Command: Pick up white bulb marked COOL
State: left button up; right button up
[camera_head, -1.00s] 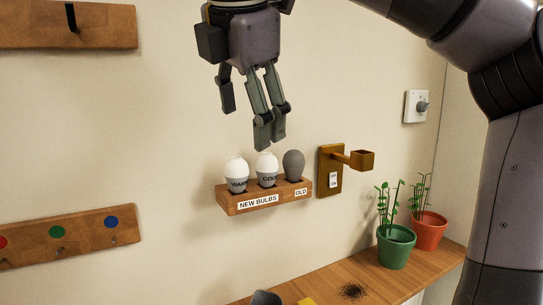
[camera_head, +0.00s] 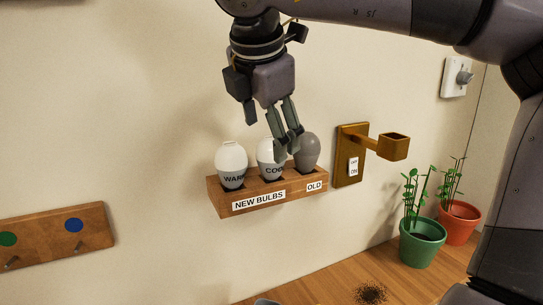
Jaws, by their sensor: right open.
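The white bulb marked COOL (camera_head: 267,163) stands upright in the middle hole of the wooden wall rack (camera_head: 272,198) labelled NEW BULBS and OLD. My right gripper (camera_head: 284,150) points down over the rack. It is open, with two fingertips in front of the right edge of the COOL bulb and one finger up to the left. I cannot tell whether it touches the bulb. A white bulb marked WARM (camera_head: 231,166) stands to the left, and a grey bulb (camera_head: 308,153) stands at the OLD end. My left gripper is not in view.
A brown wall plate with a switch and square socket arm (camera_head: 392,146) is right of the rack. Green (camera_head: 422,245) and red (camera_head: 459,224) plant pots stand on the wooden shelf (camera_head: 325,283) below. A hook board (camera_head: 62,237) hangs at left.

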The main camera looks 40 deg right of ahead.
aim_at(270, 143)
jog(key=shift+x, duration=0.9)
jog(key=shift+d+f, duration=0.1)
jog(key=shift+w+d+f+p, duration=0.15)
jog(key=shift+f+p, duration=0.1)
jog(key=shift+p, duration=0.3)
jog(key=p+x, duration=0.1)
jog(key=x, duration=0.2)
jog(key=shift+w+d+f+p, duration=0.15)
jog(key=shift+f+p, duration=0.05)
jog(key=shift+p, duration=0.2)
jog(key=shift+w+d+f, duration=0.15)
jog(key=shift+d+f, duration=0.1)
jog(key=shift+f, duration=0.15)
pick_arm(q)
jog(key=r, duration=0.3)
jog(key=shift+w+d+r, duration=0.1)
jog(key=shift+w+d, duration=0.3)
pick_arm(e)
jog(key=shift+a, duration=0.15)
jog(key=shift+c, duration=0.2)
jog(key=shift+r, duration=0.1)
jog(key=shift+c, duration=0.8)
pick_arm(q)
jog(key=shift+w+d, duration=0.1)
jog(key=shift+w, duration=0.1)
pick_arm(e)
jog(key=c, duration=1.1)
